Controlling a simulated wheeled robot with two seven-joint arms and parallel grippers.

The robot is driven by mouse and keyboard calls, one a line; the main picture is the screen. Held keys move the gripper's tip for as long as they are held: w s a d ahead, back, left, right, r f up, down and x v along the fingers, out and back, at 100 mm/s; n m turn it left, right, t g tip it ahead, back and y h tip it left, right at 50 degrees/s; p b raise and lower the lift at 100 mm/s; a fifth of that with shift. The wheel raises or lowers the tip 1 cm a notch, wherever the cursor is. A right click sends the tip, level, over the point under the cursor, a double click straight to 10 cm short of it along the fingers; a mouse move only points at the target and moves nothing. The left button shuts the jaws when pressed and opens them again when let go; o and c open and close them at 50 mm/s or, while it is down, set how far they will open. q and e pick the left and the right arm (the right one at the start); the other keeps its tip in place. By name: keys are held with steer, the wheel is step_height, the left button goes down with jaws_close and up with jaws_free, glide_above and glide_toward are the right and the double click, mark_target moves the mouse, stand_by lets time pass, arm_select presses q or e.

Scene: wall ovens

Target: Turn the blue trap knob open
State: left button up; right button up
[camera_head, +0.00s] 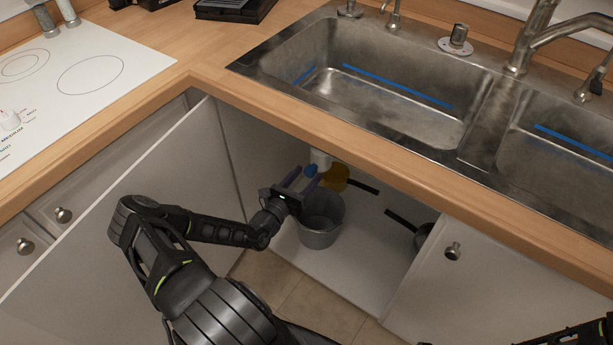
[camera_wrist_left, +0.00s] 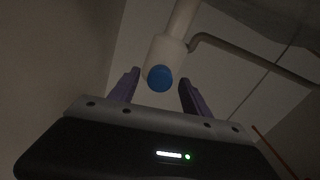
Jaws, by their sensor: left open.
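The blue trap knob (camera_wrist_left: 159,78) sits at the lower end of a pale vertical pipe (camera_wrist_left: 170,50) in the left wrist view. In the head view the blue knob (camera_head: 311,170) shows small under the sink, beside the white pipe (camera_head: 320,158). My left gripper (camera_head: 300,178) reaches into the open cabinet. In the left wrist view its purple fingers (camera_wrist_left: 158,92) are spread on either side of the knob, with gaps to both sides. Whether the fingertips reach as far as the knob is hard to tell. My right gripper is not clearly seen.
A grey bucket (camera_head: 322,222) stands on the cabinet floor just below the left gripper. A yellow object (camera_head: 336,178) and dark-handled pans are to its right. The cabinet door (camera_head: 130,215) stands open at left. The wooden counter edge (camera_head: 380,170) runs above the opening.

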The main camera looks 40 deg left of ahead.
arm_select(q)
steer(key=shift+w, duration=0.3)
jaws_close()
stand_by(0.5)
